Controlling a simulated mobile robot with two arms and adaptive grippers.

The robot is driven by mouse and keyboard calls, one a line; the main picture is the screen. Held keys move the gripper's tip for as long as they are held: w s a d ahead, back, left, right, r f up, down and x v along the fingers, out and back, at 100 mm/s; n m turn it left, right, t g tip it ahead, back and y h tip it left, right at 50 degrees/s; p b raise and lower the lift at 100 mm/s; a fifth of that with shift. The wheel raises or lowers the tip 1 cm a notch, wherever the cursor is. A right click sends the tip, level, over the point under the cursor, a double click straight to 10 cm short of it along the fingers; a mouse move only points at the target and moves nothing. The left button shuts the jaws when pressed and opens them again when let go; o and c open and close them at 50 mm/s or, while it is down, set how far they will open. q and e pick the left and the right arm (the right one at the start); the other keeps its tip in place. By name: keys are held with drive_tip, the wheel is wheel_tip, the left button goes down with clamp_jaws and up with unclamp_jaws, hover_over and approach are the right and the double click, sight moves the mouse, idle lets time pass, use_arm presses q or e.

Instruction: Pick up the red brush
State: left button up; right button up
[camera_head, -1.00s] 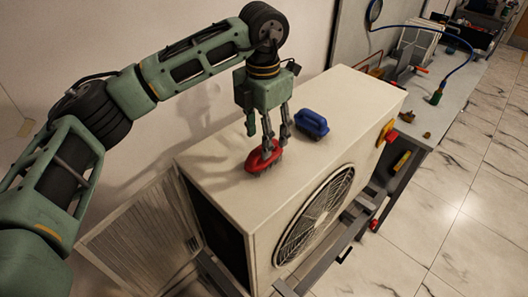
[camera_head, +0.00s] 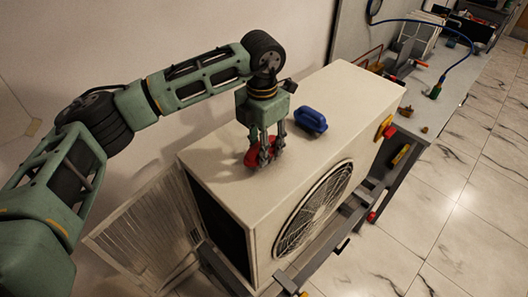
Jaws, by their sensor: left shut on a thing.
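The red brush (camera_head: 252,158) sits on top of the white fan unit (camera_head: 225,180), near its left end. My left gripper (camera_head: 265,160) comes down from above and is shut on the red brush. Its fingers cover part of the brush. I cannot tell whether the brush is touching the unit's top. My right gripper is not in view.
A blue brush (camera_head: 311,120) lies on the unit's top, just right of my left gripper. A grey workbench (camera_head: 425,115) with a blue hose (camera_head: 458,68) stands behind at the right. A mesh panel (camera_head: 150,235) leans at the unit's left end. The tiled floor at right is clear.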

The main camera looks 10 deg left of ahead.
use_arm(q)
drive_tip(key=shift+c, duration=0.8)
drive_tip(key=shift+r, duration=0.15)
